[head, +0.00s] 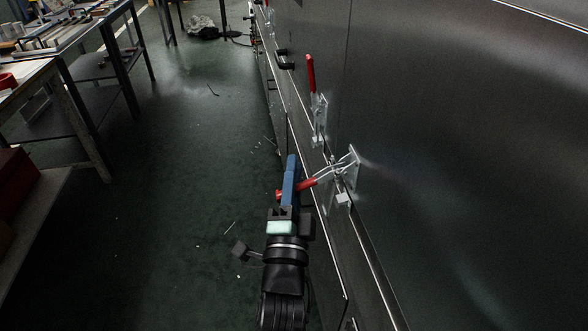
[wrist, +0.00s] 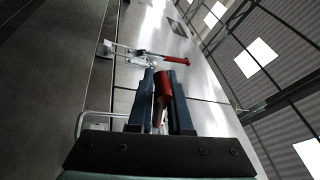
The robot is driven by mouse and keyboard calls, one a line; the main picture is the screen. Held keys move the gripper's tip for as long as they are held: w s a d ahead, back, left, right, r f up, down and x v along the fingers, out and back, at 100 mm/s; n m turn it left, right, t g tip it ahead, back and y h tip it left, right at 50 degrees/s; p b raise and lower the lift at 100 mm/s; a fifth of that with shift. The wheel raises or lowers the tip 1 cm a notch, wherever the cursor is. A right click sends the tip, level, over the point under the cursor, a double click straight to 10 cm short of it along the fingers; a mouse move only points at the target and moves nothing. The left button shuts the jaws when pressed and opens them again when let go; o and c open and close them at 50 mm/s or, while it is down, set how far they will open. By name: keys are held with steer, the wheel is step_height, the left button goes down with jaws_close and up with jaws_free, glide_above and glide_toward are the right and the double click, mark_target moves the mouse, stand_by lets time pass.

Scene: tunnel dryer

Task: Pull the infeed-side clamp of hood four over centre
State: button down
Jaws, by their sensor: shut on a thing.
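The nearer toggle clamp (head: 345,170) is a bright metal linkage on a plate on the dark panel. Its red handle (head: 307,183) sticks out to the left, away from the panel. My gripper (head: 291,160) is shut on this handle; its blue fingers cross it and a red end shows on their far side. In the wrist view the red handle (wrist: 162,92) lies between the two fingers of my gripper (wrist: 162,72). The farther clamp (head: 319,118) has its red handle (head: 311,73) standing up; it also shows in the wrist view (wrist: 122,50). I cannot tell which is infeed-side.
Dark panels (head: 450,150) with bright edge strips run along the right. A black handle (head: 285,61) juts out farther along. Work tables (head: 85,130) stand at the left. The green floor (head: 170,200) between is mostly clear, with small scraps.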

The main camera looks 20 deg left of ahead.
steer(key=w+d+r+m+g+h+p, duration=0.1)
steer(key=r+m+p, duration=0.4)
steer(key=p, duration=1.3)
steer(key=w+d+r+m+g+h+p, duration=0.1)
steer(key=d+r+m+g+p, duration=0.3)
steer(key=m+p, duration=0.9)
steer(key=w+r+g+p, duration=0.1)
steer(key=p, duration=0.5)
steer(key=shift+w+r+g, duration=0.2)
steer(key=shift+r+g, duration=0.1)
steer(key=shift+r, duration=0.05)
steer(key=shift+m+p, duration=0.3)
steer(key=shift+f, duration=0.1)
steer(key=c, duration=0.8)
jaws_free()
steer(key=shift+c, duration=0.2)
